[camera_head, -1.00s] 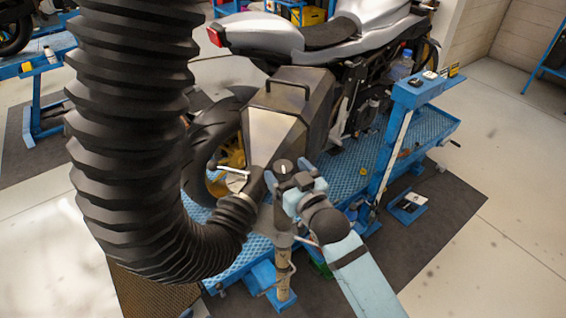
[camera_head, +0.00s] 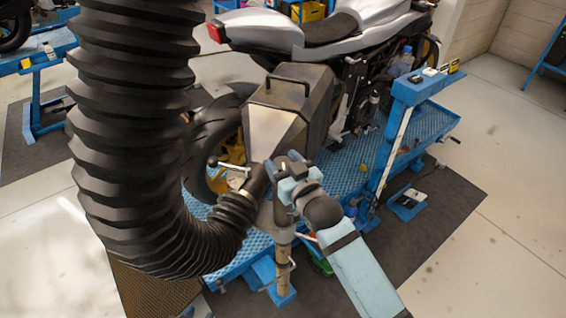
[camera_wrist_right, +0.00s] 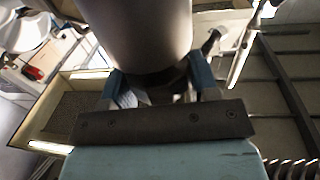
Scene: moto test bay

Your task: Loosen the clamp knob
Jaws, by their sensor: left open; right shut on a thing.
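My right gripper (camera_head: 283,169) comes in from the lower right in the head view, at the fitting where the black hose ends. It is shut on a dark part that appears to be the clamp knob (camera_head: 281,160), mostly hidden by the blue fingers. In the right wrist view the two blue fingers (camera_wrist_right: 162,90) stand either side of the dark knob (camera_wrist_right: 165,76), under a large grey cylinder (camera_wrist_right: 138,30). A lever with a black ball end (camera_head: 213,162) sticks out left of the fitting. My left gripper is not in view.
A thick black ribbed hose (camera_head: 130,130) fills the left and curves to the fitting. Behind it a silver motorcycle (camera_head: 350,22) stands on a blue lift (camera_head: 345,165). A stand post (camera_head: 284,260) is below the gripper. Open floor lies at the right.

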